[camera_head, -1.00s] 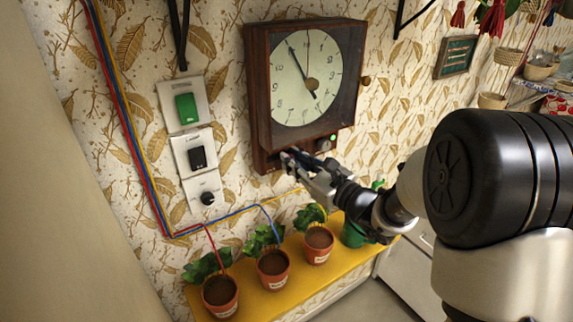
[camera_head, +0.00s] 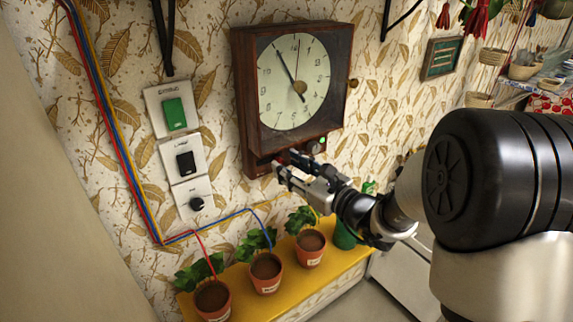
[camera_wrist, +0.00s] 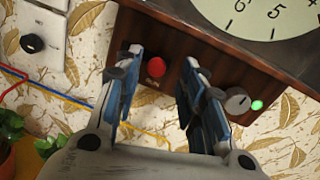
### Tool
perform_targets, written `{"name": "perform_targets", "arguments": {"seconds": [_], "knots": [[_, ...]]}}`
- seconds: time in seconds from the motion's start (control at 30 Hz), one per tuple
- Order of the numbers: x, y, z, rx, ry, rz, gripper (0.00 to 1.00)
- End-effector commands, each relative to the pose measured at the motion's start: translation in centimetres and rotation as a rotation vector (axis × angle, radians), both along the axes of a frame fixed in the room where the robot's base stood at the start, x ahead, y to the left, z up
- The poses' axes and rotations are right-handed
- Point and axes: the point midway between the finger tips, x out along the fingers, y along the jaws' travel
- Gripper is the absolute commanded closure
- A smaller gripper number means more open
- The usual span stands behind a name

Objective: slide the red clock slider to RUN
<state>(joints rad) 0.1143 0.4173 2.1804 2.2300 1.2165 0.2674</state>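The wooden wall clock (camera_head: 240,85) hangs with its round pale dial (camera_head: 295,84) above a lower wooden panel. The red round slider knob (camera_wrist: 156,67) stands out from that panel in the wrist view, with a small label below it that I cannot read for sure. My gripper (camera_wrist: 157,68) is open, one finger to the left of the red knob and one to the right, with visible gaps on both sides. In the head view my gripper (camera_head: 284,162) is at the clock's lower edge, its fingers spread and largely covering the panel there.
A grey knob (camera_wrist: 237,100) and a lit green lamp (camera_wrist: 257,105) sit on the panel right of my fingers. Wall switches (camera_head: 180,112) are to the left. Potted plants (camera_head: 266,270) stand on a yellow shelf (camera_head: 345,262) below, with coloured wires leading to them.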

Motion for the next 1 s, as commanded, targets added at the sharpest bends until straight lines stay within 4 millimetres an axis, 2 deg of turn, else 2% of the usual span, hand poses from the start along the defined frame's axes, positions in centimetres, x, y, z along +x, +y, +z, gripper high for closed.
{"name": "perform_targets", "arguments": {"seconds": [0.3,0.5,1.0], "knots": [[-5.0,-4.7,0.0,0.000,0.001,-0.007,0.63],[-7.1,-6.4,0.0,0.000,0.000,-0.004,0.63],[-7.7,-6.8,0.0,0.000,0.000,-0.001,0.63]]}}
